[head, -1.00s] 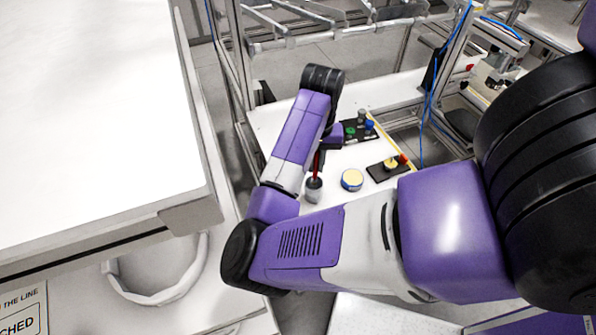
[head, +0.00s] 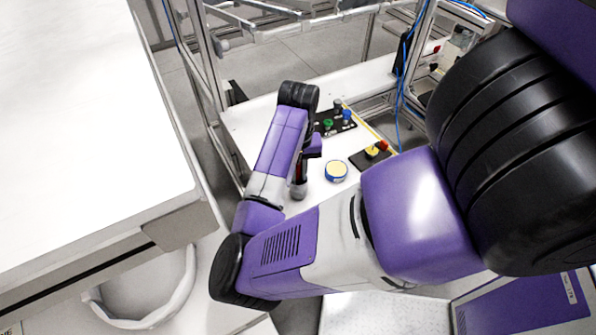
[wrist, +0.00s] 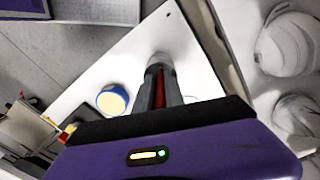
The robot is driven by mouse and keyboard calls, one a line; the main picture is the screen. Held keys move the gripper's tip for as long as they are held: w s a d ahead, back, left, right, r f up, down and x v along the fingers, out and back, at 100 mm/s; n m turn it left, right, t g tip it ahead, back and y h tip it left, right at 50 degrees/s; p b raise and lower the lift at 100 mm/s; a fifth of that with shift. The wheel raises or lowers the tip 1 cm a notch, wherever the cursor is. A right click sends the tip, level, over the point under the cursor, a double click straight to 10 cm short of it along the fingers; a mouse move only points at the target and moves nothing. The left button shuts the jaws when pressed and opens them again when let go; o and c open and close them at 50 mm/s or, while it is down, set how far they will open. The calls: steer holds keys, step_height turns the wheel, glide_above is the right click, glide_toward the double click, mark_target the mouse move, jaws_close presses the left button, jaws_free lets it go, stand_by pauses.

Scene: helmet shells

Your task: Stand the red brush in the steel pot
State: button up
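The red brush (wrist: 159,92) shows as a red strip between the two dark fingers of my gripper (wrist: 160,76) in the wrist view. The fingers are close together on it, and my gripper appears shut on it. The small grey steel pot (wrist: 159,58) is just beyond the fingertips, on the white table. In the head view the pot (head: 298,191) stands directly below my gripper (head: 300,174), with a thin red part of the brush (head: 299,166) above it. The brush's lower end is hidden, so I cannot tell how deep it is in the pot.
A round yellow-topped tin with a blue side (head: 336,171) stands right of the pot. Behind are a black panel with green and blue knobs (head: 334,122) and a dark plate with a yellow knob (head: 372,153). A large white surface (head: 80,130) fills the left.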

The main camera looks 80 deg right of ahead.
steer(key=o, duration=0.3)
steer(key=shift+r, duration=0.1)
